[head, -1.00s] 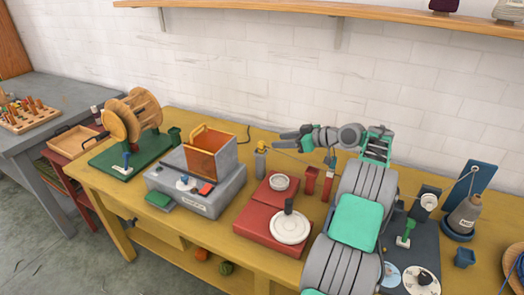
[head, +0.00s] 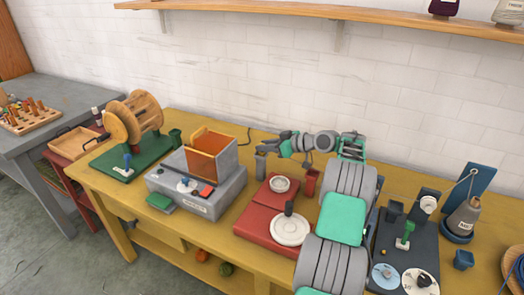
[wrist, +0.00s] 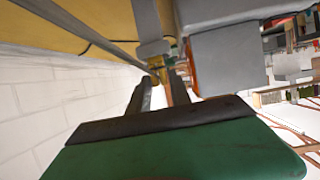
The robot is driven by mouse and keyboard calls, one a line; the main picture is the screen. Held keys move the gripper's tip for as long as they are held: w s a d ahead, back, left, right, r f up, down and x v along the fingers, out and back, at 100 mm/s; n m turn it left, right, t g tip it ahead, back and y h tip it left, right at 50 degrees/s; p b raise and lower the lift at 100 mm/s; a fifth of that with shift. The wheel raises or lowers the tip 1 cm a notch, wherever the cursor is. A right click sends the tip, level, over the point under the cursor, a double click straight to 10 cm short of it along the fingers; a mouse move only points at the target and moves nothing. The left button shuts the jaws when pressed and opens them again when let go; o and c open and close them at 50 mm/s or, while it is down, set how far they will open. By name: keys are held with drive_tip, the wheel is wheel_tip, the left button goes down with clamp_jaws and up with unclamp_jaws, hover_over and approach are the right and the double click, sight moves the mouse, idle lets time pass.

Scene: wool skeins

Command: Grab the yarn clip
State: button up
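A grey post (head: 260,166) stands on the yellow bench between the hopper machine and the red scale; it also shows in the wrist view (wrist: 147,20). The small yellow piece on its top, which looks like the yarn clip, is hidden behind my gripper in the head view. In the wrist view a small dull-yellow piece (wrist: 155,63) shows at the post's end, just beyond the fingertips. My gripper (head: 268,148) is at the post's top. In the wrist view its two dark fingers (wrist: 165,80) stand apart, with a brownish strip between them. I cannot see any grip on the clip.
The grey machine with an orange-lined hopper (head: 195,190) stands close left of the post. The red scale (head: 262,225) and a red cup (head: 312,182) are to the right. A white brick wall (head: 240,80) rises behind, with a shelf (head: 300,10) above.

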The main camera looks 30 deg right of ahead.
clamp_jaws()
idle(0.3)
